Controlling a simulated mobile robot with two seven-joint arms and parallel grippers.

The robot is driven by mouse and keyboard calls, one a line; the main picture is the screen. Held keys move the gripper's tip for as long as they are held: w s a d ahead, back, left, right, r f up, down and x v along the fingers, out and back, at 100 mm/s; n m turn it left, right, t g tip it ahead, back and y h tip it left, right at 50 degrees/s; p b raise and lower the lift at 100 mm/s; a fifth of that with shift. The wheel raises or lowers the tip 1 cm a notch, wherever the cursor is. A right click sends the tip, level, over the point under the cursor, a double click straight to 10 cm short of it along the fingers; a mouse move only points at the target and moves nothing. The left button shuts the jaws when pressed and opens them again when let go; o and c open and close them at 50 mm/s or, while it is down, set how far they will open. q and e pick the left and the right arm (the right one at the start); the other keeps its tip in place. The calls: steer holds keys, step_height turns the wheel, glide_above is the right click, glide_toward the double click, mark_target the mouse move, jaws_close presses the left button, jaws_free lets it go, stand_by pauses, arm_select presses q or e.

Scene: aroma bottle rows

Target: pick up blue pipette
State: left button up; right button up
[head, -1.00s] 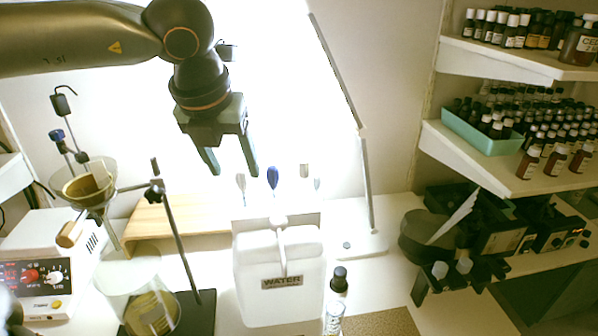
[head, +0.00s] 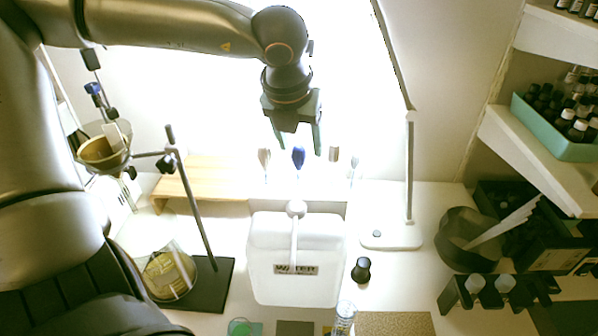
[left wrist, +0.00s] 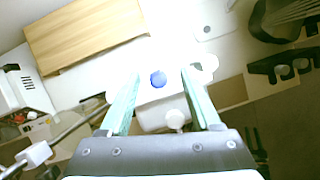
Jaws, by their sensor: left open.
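The blue pipette (head: 298,157) stands upright behind the white water container, with only its blue bulb clearly visible. My left gripper (head: 298,148) is open and points down above and around the line of the blue bulb in the head view. In the left wrist view, the blue bulb (left wrist: 158,79) shows between the two green fingers (left wrist: 158,75), near their tips and apart from both. I cannot tell the exact height gap. My right gripper is not in view.
Other pale pipettes (head: 264,160) stand beside the blue one in the same row. The white water container (head: 296,262) is in front. A wooden stand (head: 200,178) is at left and a lamp base (head: 390,237) at right. A black-capped dropper (head: 361,269) is near the container.

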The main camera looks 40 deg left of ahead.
mark_target(301, 158)
arm_select(q)
steer(key=x, duration=0.3)
steer(key=shift+s+a+f+p, duration=0.1)
steer(key=shift+s+f+p, duration=0.05)
steer(key=shift+f+p, duration=0.25)
steer(key=shift+w+a+f, duration=0.1)
steer(key=shift+w+f, duration=0.15)
steer(key=shift+f, duration=0.3)
steer(key=c, duration=0.8)
